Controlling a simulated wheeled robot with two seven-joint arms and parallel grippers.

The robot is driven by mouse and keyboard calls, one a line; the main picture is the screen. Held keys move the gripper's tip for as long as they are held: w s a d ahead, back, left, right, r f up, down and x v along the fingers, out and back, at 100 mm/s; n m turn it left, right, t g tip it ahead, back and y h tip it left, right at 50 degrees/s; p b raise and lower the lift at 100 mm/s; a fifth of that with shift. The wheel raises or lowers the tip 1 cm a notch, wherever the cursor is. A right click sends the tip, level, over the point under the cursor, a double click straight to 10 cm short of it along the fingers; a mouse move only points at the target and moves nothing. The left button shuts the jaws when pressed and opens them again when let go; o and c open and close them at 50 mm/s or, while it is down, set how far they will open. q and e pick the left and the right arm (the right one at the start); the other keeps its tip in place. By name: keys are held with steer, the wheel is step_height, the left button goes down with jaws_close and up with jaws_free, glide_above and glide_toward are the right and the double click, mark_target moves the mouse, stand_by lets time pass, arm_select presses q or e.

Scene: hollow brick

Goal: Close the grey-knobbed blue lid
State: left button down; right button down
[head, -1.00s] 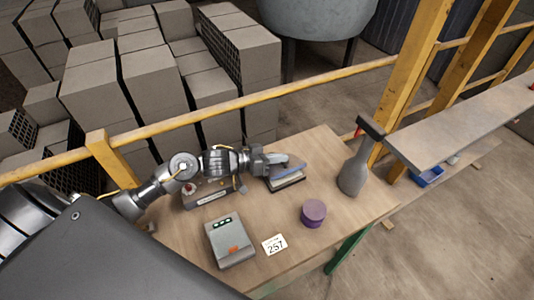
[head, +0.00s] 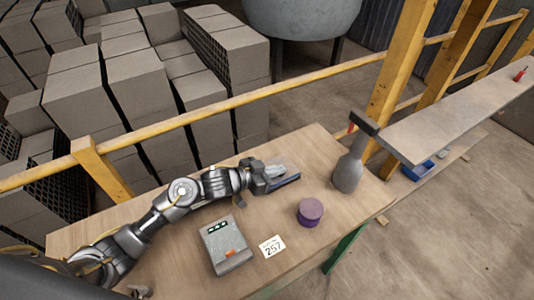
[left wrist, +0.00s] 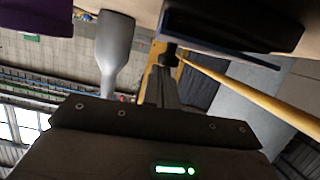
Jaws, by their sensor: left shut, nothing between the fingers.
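The blue lid (head: 286,183) shows as a narrow blue strip beside my left gripper (head: 268,180) in the head view. Most of it and its box are hidden by the gripper, and I cannot make out the grey knob. In the left wrist view, which is upside down, the dark box (left wrist: 235,22) is at the top, with the lid's thin blue edge (left wrist: 255,60) alongside it. The lid lies nearly along the box; I cannot tell whether it is fully down. My left gripper is shut and empty, right at the lid.
A grey bottle-shaped object (head: 347,172) stands to the right on the wooden table (head: 180,245). A purple round container (head: 310,212), a grey device (head: 228,244) and a card marked 257 (head: 272,246) are nearer. A yellow rail (head: 235,101) runs behind the table.

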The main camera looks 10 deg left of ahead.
mark_target(277, 179)
stand_by(0.3)
arm_select(q)
step_height(277, 179, up, 5)
steer(key=p, duration=0.5)
steer(key=shift+d+r+p, duration=0.1)
steer(key=shift+p, duration=0.3)
steer(key=shift+s+a+f+b, duration=0.6)
steer(key=shift+a+b, duration=0.2)
steer(key=shift+b, duration=0.35)
steer(key=b+v, duration=0.1)
steer(key=v, duration=0.7)
steer(key=shift+r, duration=0.35)
steer(key=shift+d, duration=0.1)
